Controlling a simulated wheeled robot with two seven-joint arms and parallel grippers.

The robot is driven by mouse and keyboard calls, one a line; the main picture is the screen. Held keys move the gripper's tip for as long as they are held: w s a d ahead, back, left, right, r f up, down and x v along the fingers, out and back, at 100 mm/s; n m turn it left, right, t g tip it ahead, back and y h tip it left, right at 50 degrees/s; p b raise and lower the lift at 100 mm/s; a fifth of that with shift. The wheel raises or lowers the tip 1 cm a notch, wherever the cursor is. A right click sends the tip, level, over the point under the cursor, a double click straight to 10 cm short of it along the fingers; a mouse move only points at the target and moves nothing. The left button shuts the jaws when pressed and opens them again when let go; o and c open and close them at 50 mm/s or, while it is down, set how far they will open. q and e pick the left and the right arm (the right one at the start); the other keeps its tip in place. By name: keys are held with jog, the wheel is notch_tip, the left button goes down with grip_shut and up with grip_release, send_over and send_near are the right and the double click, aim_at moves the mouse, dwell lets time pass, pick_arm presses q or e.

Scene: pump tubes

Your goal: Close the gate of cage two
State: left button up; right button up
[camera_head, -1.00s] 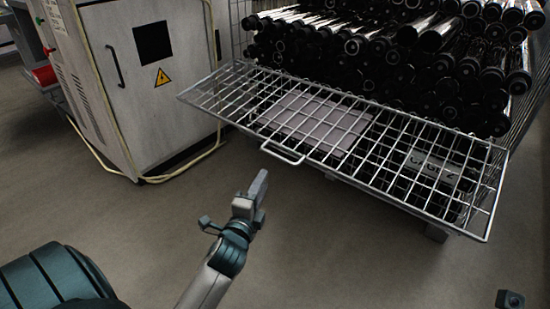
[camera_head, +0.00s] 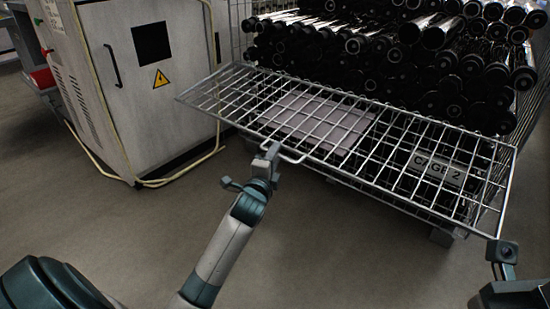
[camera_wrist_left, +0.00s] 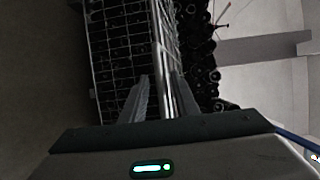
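The gate of cage two is a wire-mesh panel (camera_head: 395,140) hanging folded out in front of the cage, with a bar handle (camera_head: 295,160) on its front edge. A label reading CAGE 2 (camera_head: 437,168) shows through the mesh at right. My left gripper (camera_head: 268,152) is at the left end of the handle. In the left wrist view, its two fingers (camera_wrist_left: 162,105) stand apart with metal bars between them; contact is unclear. My right gripper (camera_head: 503,252) is just below the gate's front right corner, and its fingers cannot be made out.
Many black tubes (camera_head: 400,60) are stacked in the cage behind the gate. A grey cabinet (camera_head: 150,110) with a yellow warning sign stands at left, with a pale cable along its base. The floor (camera_head: 340,240) in front of the gate is clear.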

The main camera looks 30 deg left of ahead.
pick_arm(q)
grip_shut()
jog(key=shift+r+p, duration=0.25)
jog(key=shift+p, duration=0.2)
